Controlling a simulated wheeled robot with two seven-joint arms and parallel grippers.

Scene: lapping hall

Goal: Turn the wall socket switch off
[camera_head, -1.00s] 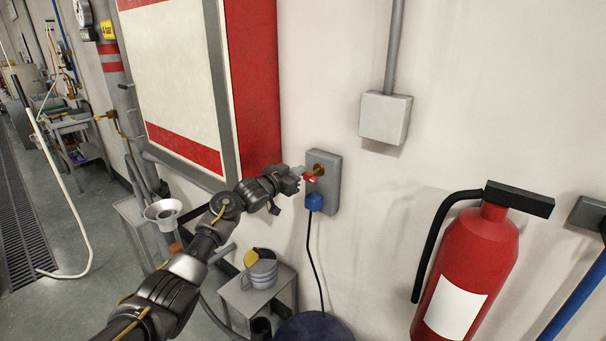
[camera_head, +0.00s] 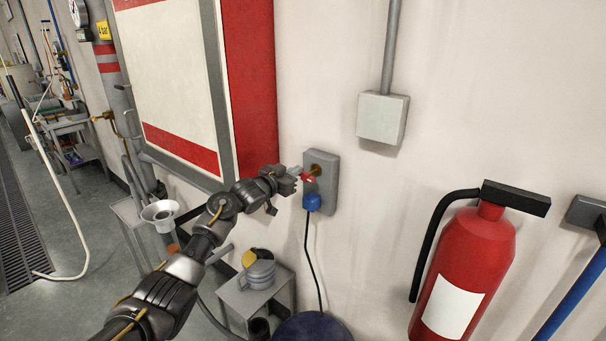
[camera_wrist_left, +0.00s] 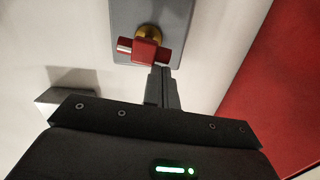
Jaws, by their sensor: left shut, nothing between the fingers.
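The wall socket (camera_head: 327,183) is a grey box on the white wall, with a blue plug (camera_head: 312,202) and black cable at its lower part. Its switch is a red handle (camera_head: 309,175) on a brass round base. In the left wrist view the red switch handle (camera_wrist_left: 146,51) lies roughly crosswise, with a pale end at its left. My left gripper (camera_head: 295,171) is shut and empty, its fingertips (camera_wrist_left: 161,74) right at the handle's lower right side. I cannot tell if they touch it. My right gripper is not in view.
A red-framed white board (camera_head: 235,90) stands out from the wall left of the socket. A grey junction box (camera_head: 382,117) is above right. A red fire extinguisher (camera_head: 462,265) hangs at right. A small stand with a grey can (camera_head: 260,272) is below my arm.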

